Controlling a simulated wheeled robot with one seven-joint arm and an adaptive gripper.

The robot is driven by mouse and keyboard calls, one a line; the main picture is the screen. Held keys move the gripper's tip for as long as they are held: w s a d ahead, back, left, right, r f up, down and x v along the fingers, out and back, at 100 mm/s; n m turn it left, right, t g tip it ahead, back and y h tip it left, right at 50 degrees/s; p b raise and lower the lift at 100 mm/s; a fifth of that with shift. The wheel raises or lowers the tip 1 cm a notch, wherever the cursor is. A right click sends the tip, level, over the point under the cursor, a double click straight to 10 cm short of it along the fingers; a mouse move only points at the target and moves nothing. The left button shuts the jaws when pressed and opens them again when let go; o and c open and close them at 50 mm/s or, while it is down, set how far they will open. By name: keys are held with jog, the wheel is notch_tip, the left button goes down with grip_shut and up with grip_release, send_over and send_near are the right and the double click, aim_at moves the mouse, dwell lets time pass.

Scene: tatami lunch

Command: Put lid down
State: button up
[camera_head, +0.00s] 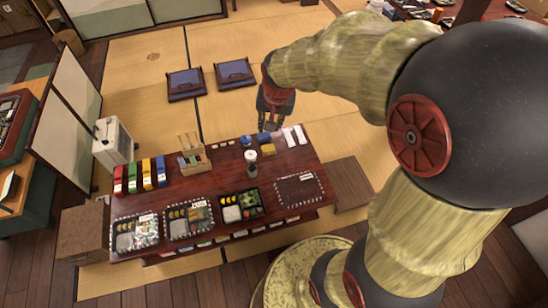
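My gripper (270,124) points down above the back edge of the dark red table (228,170), near a small blue item. It is too small to tell whether its fingers are open or hold anything. A dark flat rectangle with a white patterned edge (299,192) lies at the table's front right; I cannot tell whether it is a lid or a mat. Three filled lunch boxes stand along the front: left (136,233), middle (190,221) and right (239,205). No lid can be made out for certain.
A blue item (246,140), a yellow item (268,149), white items (295,135) and a white-topped cup (251,157) stand near the back. A wooden caddy (194,158) and several coloured packs (147,171) are further left.

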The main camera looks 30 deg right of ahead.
jog(key=s+a+r+n+t, duration=0.1)
jog(key=s+a+r+n, duration=0.2)
jog(key=s+r, duration=0.3)
jog(key=s+a+r+n+t, duration=0.1)
jog(key=s+a+r+n, duration=0.3)
jog(key=s, duration=0.8)
jog(key=shift+s+a+r+n+y, duration=0.35)
jog(key=shift+a+r, duration=0.55)
jog(key=shift+a, duration=0.35)
